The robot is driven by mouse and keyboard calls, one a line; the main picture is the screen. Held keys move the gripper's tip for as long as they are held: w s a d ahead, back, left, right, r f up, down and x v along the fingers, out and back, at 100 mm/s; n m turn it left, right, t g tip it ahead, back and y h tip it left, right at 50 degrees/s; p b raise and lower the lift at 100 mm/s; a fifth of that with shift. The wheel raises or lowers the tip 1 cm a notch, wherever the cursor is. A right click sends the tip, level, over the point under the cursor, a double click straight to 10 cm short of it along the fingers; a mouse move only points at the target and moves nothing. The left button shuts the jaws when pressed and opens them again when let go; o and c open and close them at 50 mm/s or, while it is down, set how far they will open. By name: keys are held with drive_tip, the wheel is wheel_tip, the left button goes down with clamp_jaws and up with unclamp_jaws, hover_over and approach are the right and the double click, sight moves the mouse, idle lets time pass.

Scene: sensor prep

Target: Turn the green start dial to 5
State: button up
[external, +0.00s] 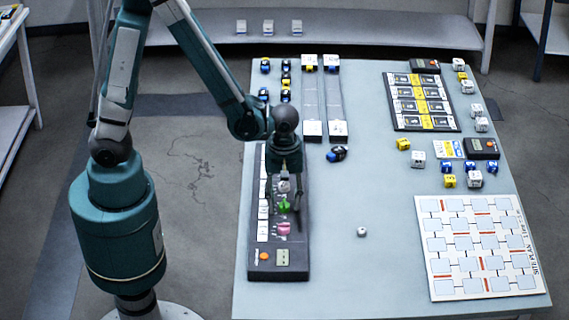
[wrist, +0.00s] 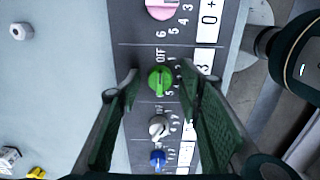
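The green dial (wrist: 160,81) sits on a dark control panel (wrist: 138,125), with OFF and numbers printed around it. Its ridge looks roughly upright in the wrist view, but I cannot read its setting for sure. The dial also shows in the external view (external: 284,206), partly screened by the gripper. My gripper (wrist: 159,76) is open and points down over the panel. Its two fingers stand on either side of the green dial, with visible gaps and nothing held. In the external view the gripper (external: 287,203) is low over the panel.
A pink dial (wrist: 160,8) lies beyond the green one; a white dial (wrist: 158,126) and a blue dial (wrist: 157,158) lie nearer. An orange button (external: 263,256) is at the panel's front end.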

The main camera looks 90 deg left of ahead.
drive_tip(key=shift+c, duration=0.2)
drive_tip(key=c, duration=0.9)
